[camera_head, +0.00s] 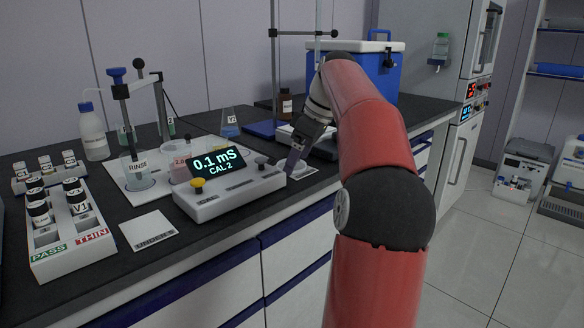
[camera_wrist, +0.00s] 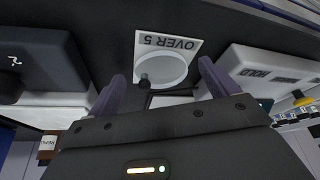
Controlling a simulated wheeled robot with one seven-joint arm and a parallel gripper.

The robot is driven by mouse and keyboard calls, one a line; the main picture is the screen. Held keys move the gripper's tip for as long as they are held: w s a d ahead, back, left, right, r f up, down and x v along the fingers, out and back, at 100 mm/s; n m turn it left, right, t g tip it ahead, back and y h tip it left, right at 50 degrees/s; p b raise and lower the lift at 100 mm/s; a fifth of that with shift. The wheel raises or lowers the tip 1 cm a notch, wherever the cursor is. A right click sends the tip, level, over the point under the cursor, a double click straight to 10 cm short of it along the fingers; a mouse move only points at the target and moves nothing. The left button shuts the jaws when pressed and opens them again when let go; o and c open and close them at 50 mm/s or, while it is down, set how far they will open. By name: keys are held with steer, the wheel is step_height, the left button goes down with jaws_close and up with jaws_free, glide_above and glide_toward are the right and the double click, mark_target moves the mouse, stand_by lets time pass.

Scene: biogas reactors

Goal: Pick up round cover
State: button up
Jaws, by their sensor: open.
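The round cover (camera_wrist: 168,72) is a pale disc lying on a white card (camera_wrist: 180,42) marked "OVER 5", upside down in the wrist view. A small dark knob-like shape shows at its lower left edge. My gripper (camera_wrist: 162,80) is open, with its two purple-grey fingers on either side of the cover in the picture. The fingers appear apart from it; the exact gap cannot be told. In the head view my gripper (camera_head: 294,160) points down at the bench behind the meter, and the cover is mostly hidden there.
The meter (camera_head: 228,192) reading "0.1 mS CAL 2" stands close to my gripper. A scale-like device (camera_wrist: 45,65) is on the other side. A blue cooler box (camera_head: 368,65), beakers and a vial rack (camera_head: 72,235) stand on the dark bench. The bench's front edge is nearby.

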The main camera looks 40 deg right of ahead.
steer(key=c, duration=1.3)
steer(key=shift+r, duration=0.15)
